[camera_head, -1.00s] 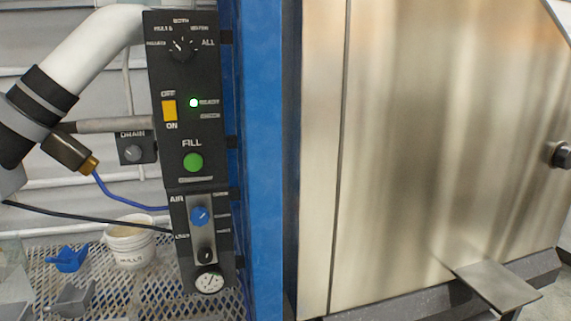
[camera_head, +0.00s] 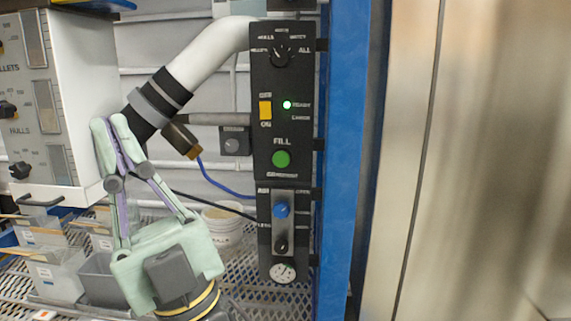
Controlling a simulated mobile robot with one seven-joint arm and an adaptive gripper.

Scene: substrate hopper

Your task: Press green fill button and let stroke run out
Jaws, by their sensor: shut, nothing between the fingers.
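The green FILL button (camera_head: 281,159) is on the black control panel (camera_head: 262,100), a little below its middle. Above it a small green light (camera_head: 287,104) is lit beside the word READY. A yellow OFF/ON switch (camera_head: 265,110) is to the light's left. My gripper (camera_head: 110,124) is at the left, its pale green fingers pointing up and shut with nothing between them. It is well left of the button and touches nothing that I can make out. Its fingertips overlap the white hopper box in the picture.
A white box with PELLETS and HULLS labels (camera_head: 85,60) hangs at the left. A white pipe (camera_head: 215,52) and a blue hose (camera_head: 225,184) run beside the panel. A white bucket (camera_head: 222,228) and grey bins (camera_head: 55,275) stand on the mesh shelf. A blue post (camera_head: 345,150) borders the panel's right.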

